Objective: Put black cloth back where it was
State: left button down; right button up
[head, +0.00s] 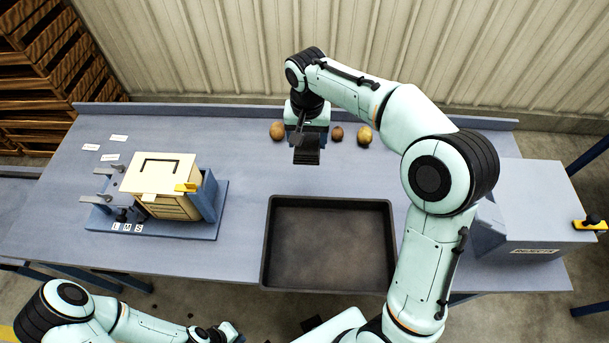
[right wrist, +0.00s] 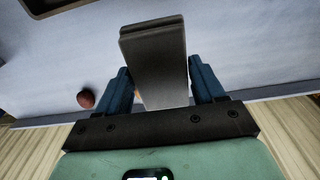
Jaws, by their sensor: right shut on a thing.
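The black cloth (head: 307,157) is a small dark folded slab held over the back middle of the bench. In the right wrist view the cloth (right wrist: 155,60) shows as a flat grey-black piece between two blue fingers. My right gripper (head: 308,140) is shut on it, pointing down; I cannot tell whether the cloth touches the bench. My left gripper (head: 222,333) is at the bottom edge of the head view, away from the bench top, too small and cut off to tell its jaws.
Several potatoes (head: 277,130) lie along the back around the right gripper. A black tray (head: 272,235) sits at the front middle. A cream box-like grader (head: 160,175) stands on a blue base at left, near white labels (head: 119,138). A grey bin (head: 540,200) is at right. Bench between grader and tray is clear.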

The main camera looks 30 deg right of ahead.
notch_tip(320, 180, down, 10)
jog(key=shift+f+b, duration=0.25)
jog(key=shift+b, duration=0.25)
jog(key=shift+f, duration=2.65)
pick_arm(q)
jog(key=shift+s+f, duration=0.7)
jog(key=shift+f, duration=0.25)
pick_arm(e)
jog(key=shift+f, duration=0.1)
jog(key=o, duration=1)
pick_arm(q)
jog(key=shift+f, duration=0.15)
